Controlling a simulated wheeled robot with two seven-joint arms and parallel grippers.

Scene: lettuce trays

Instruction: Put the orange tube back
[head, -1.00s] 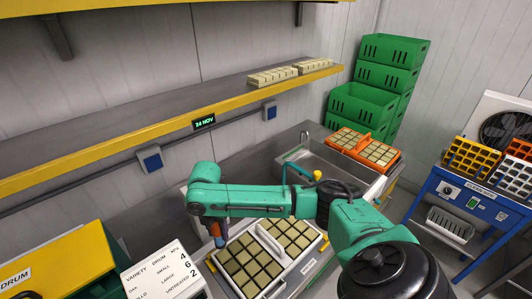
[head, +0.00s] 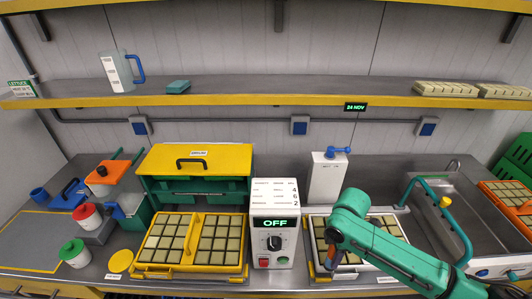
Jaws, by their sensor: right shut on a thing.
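My right gripper (head: 331,264) comes in from the right, points down and is shut on a small orange tube (head: 332,254), of which only a little shows. It is over the left part of a white-framed seed tray (head: 377,279) at the right of the control box. I cannot tell how high above the tray the tube is. My left gripper is out of view.
A grey control box (head: 273,242) reading OFF stands left of the gripper. Left of it are a yellow tray (head: 191,269) and a green drum cabinet with a yellow lid (head: 196,160). Cups and tubs crowd the far left. A sink (head: 455,215) lies right.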

